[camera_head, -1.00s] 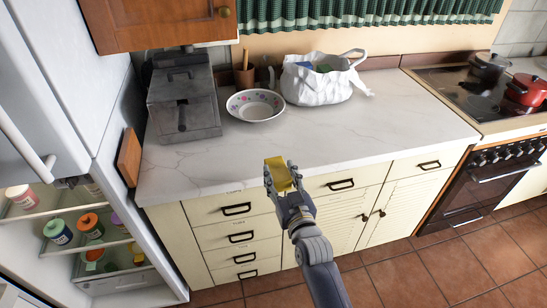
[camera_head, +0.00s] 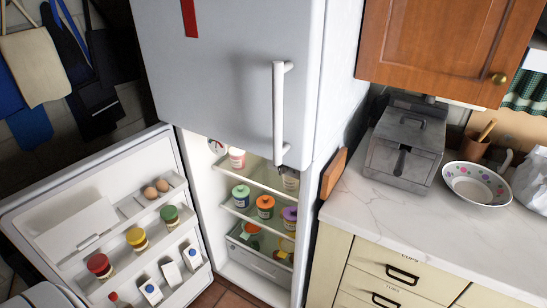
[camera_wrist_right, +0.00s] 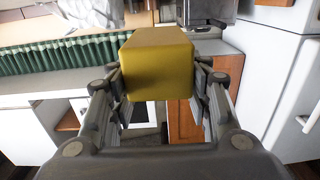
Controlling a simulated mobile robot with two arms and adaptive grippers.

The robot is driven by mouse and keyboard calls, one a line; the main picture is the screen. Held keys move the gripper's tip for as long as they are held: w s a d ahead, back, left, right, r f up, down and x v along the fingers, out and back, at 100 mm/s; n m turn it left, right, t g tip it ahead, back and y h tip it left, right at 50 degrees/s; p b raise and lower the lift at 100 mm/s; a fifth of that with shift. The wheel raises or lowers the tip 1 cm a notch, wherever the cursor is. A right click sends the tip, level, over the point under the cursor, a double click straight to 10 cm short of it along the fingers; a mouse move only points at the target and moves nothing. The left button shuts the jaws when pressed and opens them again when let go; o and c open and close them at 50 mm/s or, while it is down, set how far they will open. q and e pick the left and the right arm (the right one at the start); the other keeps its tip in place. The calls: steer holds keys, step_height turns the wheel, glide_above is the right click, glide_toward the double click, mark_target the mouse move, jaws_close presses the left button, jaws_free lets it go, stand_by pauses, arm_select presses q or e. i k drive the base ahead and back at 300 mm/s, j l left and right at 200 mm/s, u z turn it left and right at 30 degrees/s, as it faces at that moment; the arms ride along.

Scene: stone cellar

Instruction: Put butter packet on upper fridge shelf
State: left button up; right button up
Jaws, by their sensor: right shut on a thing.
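The butter packet (camera_wrist_right: 157,65) is a yellow block in the right wrist view. My right gripper (camera_wrist_right: 158,90) is shut on it, with a finger on each side. The head view does not show the packet or either gripper. The fridge (camera_head: 230,75) stands in the middle of the head view with its lower door (camera_head: 60,205) swung open to the left. Its upper shelf (camera_head: 262,180) holds a pink-lidded jar (camera_head: 237,158) at the left and another jar (camera_head: 290,181) at the right, partly hidden. Bare shelf shows between them.
The lower shelf holds jars with green (camera_head: 240,194), orange (camera_head: 265,205) and purple (camera_head: 289,216) lids, above a drawer (camera_head: 260,262). Door racks hold eggs, jars and cartons. The counter (camera_head: 385,215) with a grey fryer (camera_head: 405,145) and bowl (camera_head: 476,185) stands right of the fridge.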

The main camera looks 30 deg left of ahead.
mark_target(265, 174)
steer(key=j+u, duration=0.15)
steer(key=j, duration=0.3)
steer(key=i+j+u, duration=0.2)
steer(key=j, duration=0.2)
steer(key=j+u, duration=0.15)
steer(key=j, duration=0.25)
steer(key=i+j+u, duration=0.15)
steer(key=j, duration=0.25)
steer(key=i+j+u, duration=0.2)
steer(key=j, duration=0.2)
steer(key=i+j+u, duration=0.15)
steer(key=j, duration=0.2)
